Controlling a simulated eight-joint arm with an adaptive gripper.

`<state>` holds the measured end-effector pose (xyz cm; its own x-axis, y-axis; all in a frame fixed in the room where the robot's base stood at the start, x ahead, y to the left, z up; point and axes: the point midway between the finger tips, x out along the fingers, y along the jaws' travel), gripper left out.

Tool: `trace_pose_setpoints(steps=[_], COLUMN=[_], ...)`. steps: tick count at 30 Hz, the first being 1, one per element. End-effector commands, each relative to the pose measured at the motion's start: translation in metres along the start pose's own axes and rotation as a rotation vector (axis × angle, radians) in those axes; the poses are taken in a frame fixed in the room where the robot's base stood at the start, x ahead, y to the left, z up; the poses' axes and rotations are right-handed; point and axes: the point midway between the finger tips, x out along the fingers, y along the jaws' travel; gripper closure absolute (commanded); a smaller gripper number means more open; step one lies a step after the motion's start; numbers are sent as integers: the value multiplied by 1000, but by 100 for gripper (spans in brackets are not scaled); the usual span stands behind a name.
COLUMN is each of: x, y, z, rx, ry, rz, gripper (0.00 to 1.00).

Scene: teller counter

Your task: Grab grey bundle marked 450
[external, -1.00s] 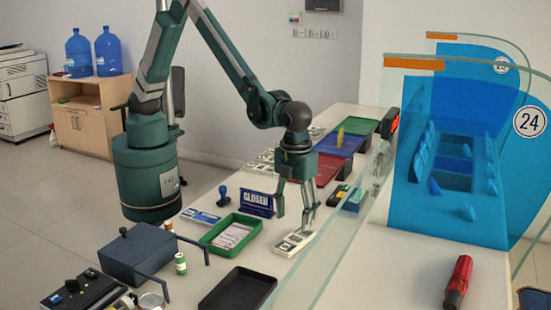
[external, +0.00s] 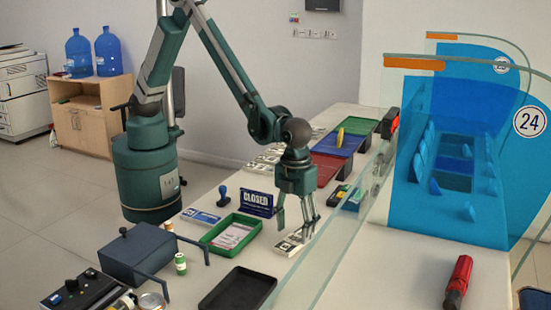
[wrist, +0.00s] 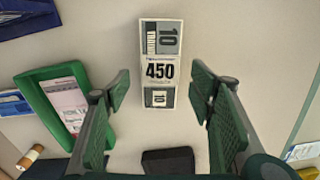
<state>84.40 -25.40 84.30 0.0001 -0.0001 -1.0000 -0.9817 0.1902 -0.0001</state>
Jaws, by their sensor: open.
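The grey bundle marked 450 (wrist: 161,71) lies flat on the counter in the wrist view, with its white band and black number facing up. It also shows in the external view (external: 290,246), partly behind my fingers. My gripper (wrist: 160,100) is open and empty. Its two green fingers stand on either side of the bundle's lower part, and the bundle's upper part extends beyond them. In the external view my gripper (external: 293,233) points down over the bundle. I cannot tell exactly how high the fingertips are above the counter.
A green tray with papers (external: 229,236) stands left of the bundle, with the CLOSED sign (external: 257,203) behind it. A black tray (external: 238,291) lies nearer the camera. A glass screen (external: 330,255) runs along the right side. Other bundles (external: 268,158) lie farther back.

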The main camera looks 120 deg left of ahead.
Motion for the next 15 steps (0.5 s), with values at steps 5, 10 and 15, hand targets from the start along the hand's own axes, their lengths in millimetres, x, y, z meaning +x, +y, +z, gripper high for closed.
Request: trace_pose_setpoints(steps=[5,10,15], x=[21,30,30], y=[0,0,0], z=[1,1,1], rx=[0,0,0], ry=[0,0,0], rz=[0,0,0], gripper=[46,46,46])
